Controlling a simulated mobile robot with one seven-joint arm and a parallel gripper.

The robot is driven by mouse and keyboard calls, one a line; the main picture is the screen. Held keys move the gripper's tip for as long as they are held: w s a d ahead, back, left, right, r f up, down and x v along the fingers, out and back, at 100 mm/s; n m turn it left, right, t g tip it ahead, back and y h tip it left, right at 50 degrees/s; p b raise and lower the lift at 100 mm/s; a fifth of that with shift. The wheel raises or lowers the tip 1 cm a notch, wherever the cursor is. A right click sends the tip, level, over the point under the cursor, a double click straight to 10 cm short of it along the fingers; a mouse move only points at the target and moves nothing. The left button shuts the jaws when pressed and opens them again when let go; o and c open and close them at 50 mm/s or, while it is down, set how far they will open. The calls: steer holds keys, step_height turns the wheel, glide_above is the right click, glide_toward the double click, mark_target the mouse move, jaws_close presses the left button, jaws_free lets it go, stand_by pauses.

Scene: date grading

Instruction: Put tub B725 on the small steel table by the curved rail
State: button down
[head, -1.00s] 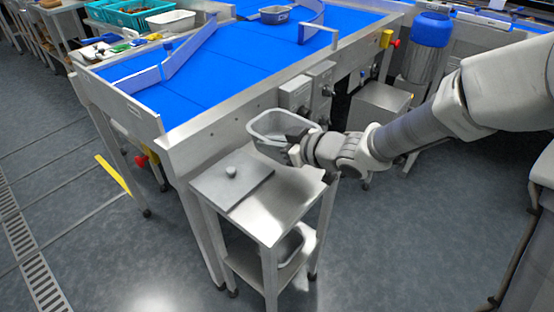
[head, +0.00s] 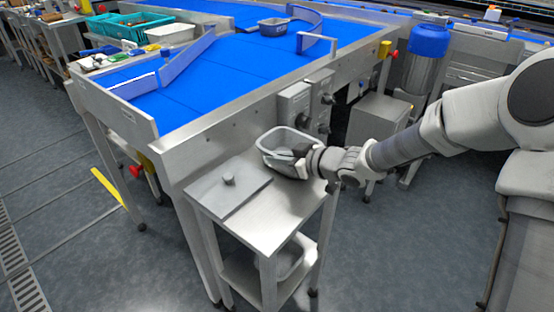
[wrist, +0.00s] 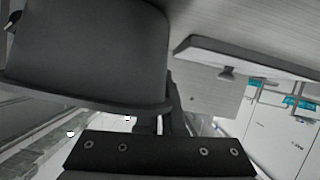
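A grey open tub (head: 270,153) is at the back right of the small steel table (head: 262,228), tilted in the head view. I cannot tell whether it touches the tabletop, and no label is readable. My gripper (head: 308,158) is at the tub's right side, its fingers closed at the rim. In the wrist view the tub (wrist: 85,50) fills the upper left as a dark shape, with the gripper (wrist: 165,115) beside it. The curved rail (head: 312,22) stands on the blue belt behind.
A flat grey lid with a knob (head: 228,190) covers the table's left part. Another tub (head: 293,258) sits on the lower shelf. A blue-grey tub (head: 272,27) stands on the belt (head: 225,70). Control boxes (head: 296,105) jut out behind the table.

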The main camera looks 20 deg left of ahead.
steer(key=shift+f, duration=0.1)
steer(key=c, duration=1.4)
jaws_free()
steer(key=shift+c, duration=0.2)
steer(key=o, duration=0.4)
steer(key=shift+r, duration=0.25)
steer(key=p+v, duration=0.5)
steer(key=v, duration=0.7)
